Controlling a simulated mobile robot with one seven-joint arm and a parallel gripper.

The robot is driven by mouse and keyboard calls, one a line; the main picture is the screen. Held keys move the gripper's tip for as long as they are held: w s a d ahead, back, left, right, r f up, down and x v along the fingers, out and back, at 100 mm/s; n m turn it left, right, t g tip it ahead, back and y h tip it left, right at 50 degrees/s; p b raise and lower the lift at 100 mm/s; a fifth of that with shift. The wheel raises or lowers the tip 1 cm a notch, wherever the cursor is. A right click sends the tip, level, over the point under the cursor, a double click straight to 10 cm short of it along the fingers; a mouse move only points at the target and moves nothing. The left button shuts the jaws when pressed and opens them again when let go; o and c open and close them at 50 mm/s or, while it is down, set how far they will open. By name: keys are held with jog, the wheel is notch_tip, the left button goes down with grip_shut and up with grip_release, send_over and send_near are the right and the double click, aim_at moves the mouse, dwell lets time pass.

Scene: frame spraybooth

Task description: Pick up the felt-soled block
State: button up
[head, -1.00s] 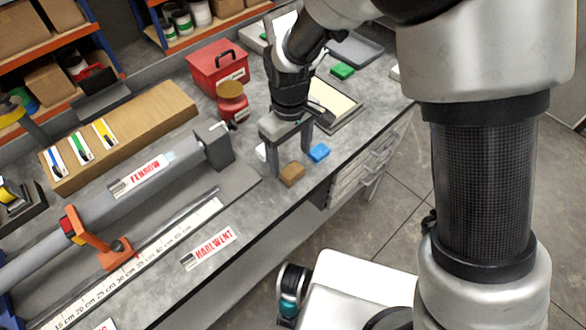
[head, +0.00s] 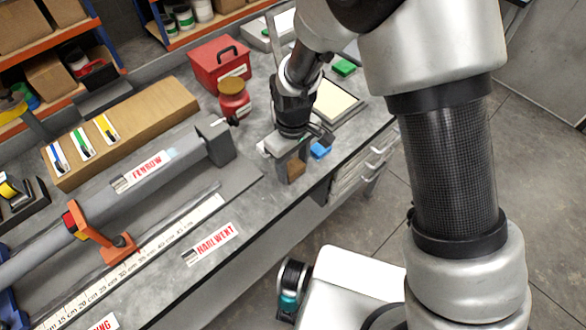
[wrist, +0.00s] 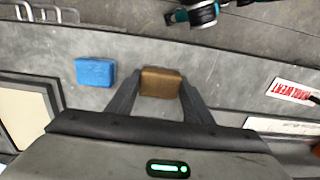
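A brown block (head: 296,168) lies near the front edge of the grey bench. In the wrist view the brown block (wrist: 160,83) sits between both fingers, with no clear gap at either side. My gripper (head: 293,166) points down over it and looks shut on it; in the wrist view the gripper (wrist: 160,85) spans the block's width. Part of the block is hidden by a finger in the head view. The block's underside is hidden, so I cannot see any felt. A blue block (head: 320,150) lies apart, just beside the gripper; it also shows in the wrist view (wrist: 96,72).
A green block (head: 344,67) lies farther back, near a framed pale panel (head: 335,103). A red jar (head: 234,101) and red box (head: 219,64) stand behind the gripper. A long grey rail with an orange clamp (head: 97,237) fills the left side.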

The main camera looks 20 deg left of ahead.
aim_at(293, 166)
jog(key=c, duration=0.4)
jog(key=shift+o, duration=0.2)
jog(key=shift+r, duration=0.1)
notch_tip(293, 166, up, 10)
jog(key=shift+f, duration=0.1)
